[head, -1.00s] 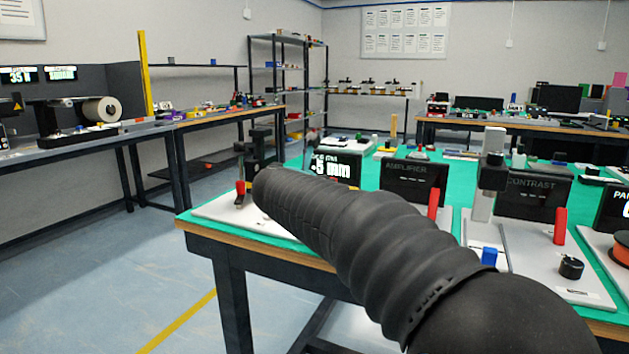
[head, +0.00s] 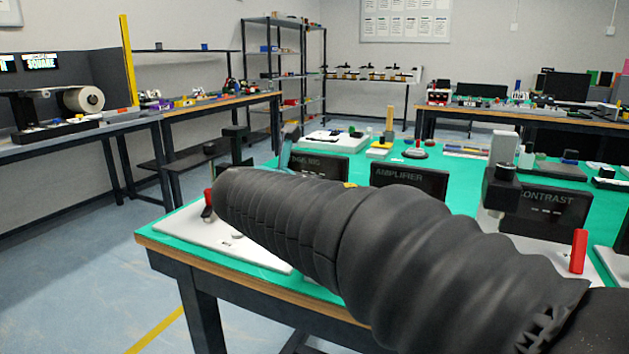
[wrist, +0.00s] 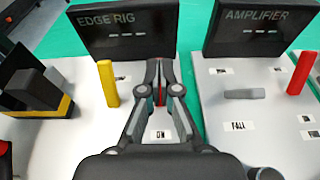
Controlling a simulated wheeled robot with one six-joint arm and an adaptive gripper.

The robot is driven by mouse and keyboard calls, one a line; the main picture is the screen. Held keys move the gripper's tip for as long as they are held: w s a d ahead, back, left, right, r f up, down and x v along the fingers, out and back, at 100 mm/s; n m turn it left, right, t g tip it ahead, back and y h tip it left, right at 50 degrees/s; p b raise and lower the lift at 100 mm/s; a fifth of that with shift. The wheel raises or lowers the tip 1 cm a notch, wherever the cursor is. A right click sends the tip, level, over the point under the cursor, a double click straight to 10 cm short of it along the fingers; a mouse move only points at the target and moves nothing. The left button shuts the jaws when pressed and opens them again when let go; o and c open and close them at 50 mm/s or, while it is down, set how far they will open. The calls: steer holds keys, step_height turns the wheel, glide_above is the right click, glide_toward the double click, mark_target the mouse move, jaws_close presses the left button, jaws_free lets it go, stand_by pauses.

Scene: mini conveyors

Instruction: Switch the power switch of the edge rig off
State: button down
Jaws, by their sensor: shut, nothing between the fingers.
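The edge rig (wrist: 135,32) has a black display showing grey dashes in the wrist view. In the head view its dark display (head: 318,161) stands behind my arm, its lower part hidden. A small white label (wrist: 160,134) lies below. My arm hides the gripper in the head view.
A yellow upright piece (wrist: 108,83) stands left of my fingers. A black and yellow block (wrist: 35,95) is farther left. The amplifier (wrist: 258,30), with its own red lever (wrist: 301,73), stands to the right. A green strip of table separates the boards.

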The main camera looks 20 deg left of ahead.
steer(key=s+r, duration=0.4)
steer(key=r, duration=0.6)
steer(key=shift+r, duration=0.3)
steer(key=shift+s+d, duration=0.1)
